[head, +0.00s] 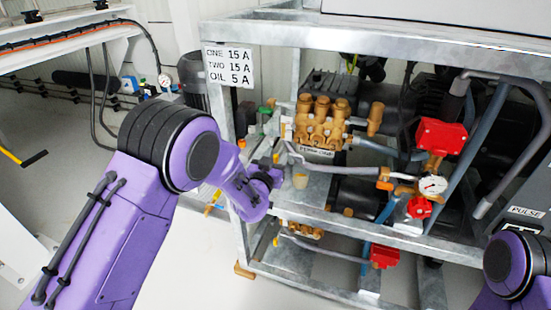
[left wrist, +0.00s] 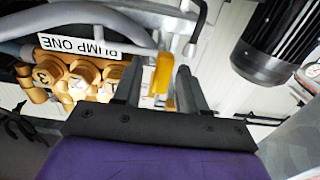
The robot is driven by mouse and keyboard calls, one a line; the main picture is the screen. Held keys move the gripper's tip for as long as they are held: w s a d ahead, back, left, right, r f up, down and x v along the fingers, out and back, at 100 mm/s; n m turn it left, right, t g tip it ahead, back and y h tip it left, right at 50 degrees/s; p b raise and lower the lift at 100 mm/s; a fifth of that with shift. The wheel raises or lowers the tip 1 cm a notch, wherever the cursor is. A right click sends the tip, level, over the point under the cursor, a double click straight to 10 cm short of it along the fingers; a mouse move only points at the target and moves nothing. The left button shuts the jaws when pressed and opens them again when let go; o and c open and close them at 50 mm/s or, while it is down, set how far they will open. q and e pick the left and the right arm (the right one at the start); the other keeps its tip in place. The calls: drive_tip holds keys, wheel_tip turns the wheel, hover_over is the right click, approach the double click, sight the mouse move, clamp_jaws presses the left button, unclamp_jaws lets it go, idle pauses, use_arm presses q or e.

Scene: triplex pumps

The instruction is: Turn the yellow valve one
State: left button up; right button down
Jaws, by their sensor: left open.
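The yellow valve handle (left wrist: 163,73) shows in the left wrist view, beside a grey hose and close to the PUMP ONE label (left wrist: 80,45). My left gripper (left wrist: 158,68) is open, with one finger on each side of the handle in the picture. I cannot tell whether either finger touches it. In the head view my left gripper (head: 272,180) is at the left front of the frame, left of the brass pump (head: 322,122). The handle is hard to make out there. My right arm shows at the lower right, but its gripper is out of view.
A galvanized frame (head: 400,237) surrounds the pumps, with its left post close to my left arm. Red valve parts (head: 440,136) and a pressure gauge (head: 432,185) stand to the right. A sign (head: 228,67) hangs at the upper left. The floor left of the frame is mostly clear.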

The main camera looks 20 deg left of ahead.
use_arm(q)
clamp_jaws()
drive_tip(key=n, duration=0.2)
drive_tip(key=n+p, duration=0.1)
drive_tip(key=shift+a+n, duration=0.25)
drive_tip(key=shift+n, duration=0.15)
drive_tip(key=shift+a+f+n+p, duration=0.15)
drive_tip(key=shift+n+p, duration=0.25)
drive_tip(key=shift+n, duration=1.5)
unclamp_jaws()
